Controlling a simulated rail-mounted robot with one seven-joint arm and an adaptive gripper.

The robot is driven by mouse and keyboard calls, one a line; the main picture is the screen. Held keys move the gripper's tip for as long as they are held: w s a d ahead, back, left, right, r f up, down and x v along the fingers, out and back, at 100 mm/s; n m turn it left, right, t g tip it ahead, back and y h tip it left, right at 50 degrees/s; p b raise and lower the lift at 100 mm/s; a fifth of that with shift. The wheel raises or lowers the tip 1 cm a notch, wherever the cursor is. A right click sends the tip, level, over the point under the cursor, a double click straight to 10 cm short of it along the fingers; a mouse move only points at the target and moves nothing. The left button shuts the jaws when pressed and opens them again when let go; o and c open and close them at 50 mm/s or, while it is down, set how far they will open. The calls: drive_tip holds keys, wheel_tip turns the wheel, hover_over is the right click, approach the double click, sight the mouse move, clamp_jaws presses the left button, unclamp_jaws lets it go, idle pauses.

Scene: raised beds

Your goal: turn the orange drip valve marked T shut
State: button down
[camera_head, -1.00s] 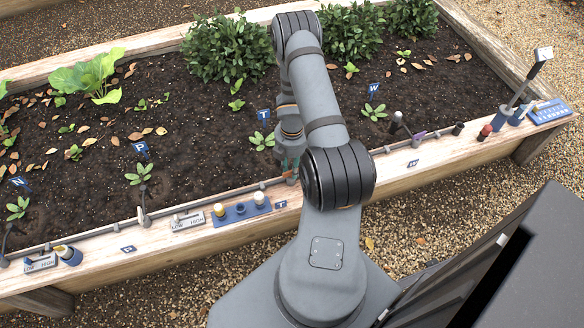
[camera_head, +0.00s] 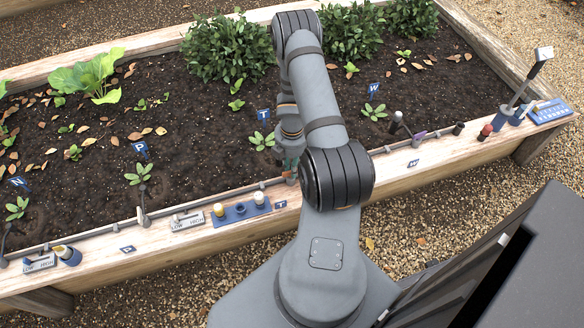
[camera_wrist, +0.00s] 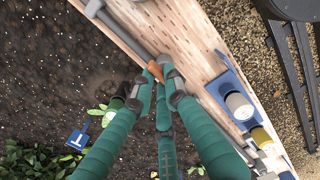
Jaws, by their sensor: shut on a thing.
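The orange drip valve (camera_wrist: 155,70) sits on the grey pipe along the bed's timber edge, and its orange handle shows between my fingertips in the wrist view. My gripper (camera_wrist: 156,72) has green fingers with grey tips, closed on the handle from either side. The tips hide part of the handle, so its exact angle to the pipe is hard to tell. In the head view my gripper (camera_head: 289,165) is low at the bed's front edge, partly hidden by my arm. A blue T sign (camera_head: 264,114) stands in the soil behind it, and a T label (camera_head: 281,204) is on the timber.
A blue tray with small cups (camera_head: 240,210) lies on the timber left of my gripper. A small seedling (camera_head: 262,141) grows close behind my gripper. W-marked fittings are to the right.

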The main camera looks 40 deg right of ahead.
drive_tip(key=c, duration=1.7)
unclamp_jaws()
drive_tip(key=shift+c, duration=0.2)
